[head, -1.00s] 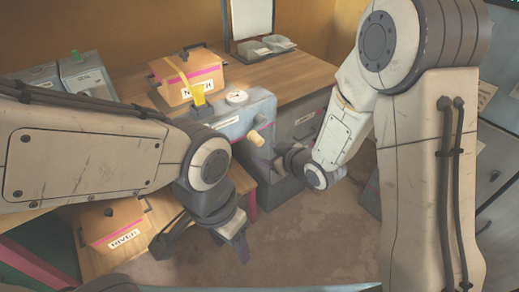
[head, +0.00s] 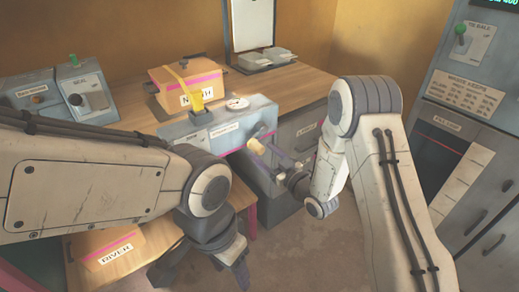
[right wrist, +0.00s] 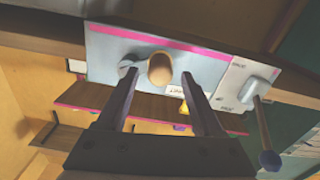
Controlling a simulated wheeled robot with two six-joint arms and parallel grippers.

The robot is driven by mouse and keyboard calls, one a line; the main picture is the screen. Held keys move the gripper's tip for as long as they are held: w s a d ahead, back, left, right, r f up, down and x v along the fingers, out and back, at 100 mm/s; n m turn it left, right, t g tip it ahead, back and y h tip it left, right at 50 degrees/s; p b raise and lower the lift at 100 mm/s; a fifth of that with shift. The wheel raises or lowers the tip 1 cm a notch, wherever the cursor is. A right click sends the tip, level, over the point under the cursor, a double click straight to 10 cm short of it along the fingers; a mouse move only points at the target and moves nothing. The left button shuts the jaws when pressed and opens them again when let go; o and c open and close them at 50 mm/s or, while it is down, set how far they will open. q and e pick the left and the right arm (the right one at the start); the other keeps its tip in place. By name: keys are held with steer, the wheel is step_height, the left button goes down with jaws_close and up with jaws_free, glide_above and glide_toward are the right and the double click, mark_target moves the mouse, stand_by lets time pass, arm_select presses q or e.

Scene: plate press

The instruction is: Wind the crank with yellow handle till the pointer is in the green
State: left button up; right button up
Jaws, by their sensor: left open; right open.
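The crank's pale yellow handle (head: 257,145) sticks out from the front of the grey-blue press housing (head: 208,133). A round white dial (head: 237,103) sits on top of the housing; its pointer and any green zone are too small to read. My right gripper (head: 272,160) is open with its fingers reaching to the handle. In the right wrist view the handle (right wrist: 160,68) appears between the two open fingertips (right wrist: 158,75), with small gaps on both sides. I cannot tell how deep it sits between them. My left gripper (head: 203,270) is open and empty, low over the floor.
A bin labelled NORTH (head: 190,84) and a yellow piece (head: 195,100) stand behind the housing. A box labelled RIVER (head: 108,248) is at lower left. A cabinet (head: 470,120) stands right. In the right wrist view a dark-knobbed lever (right wrist: 267,150) is beside the crank.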

steer(key=shift+x, duration=1.45)
jaws_close()
stand_by(0.3)
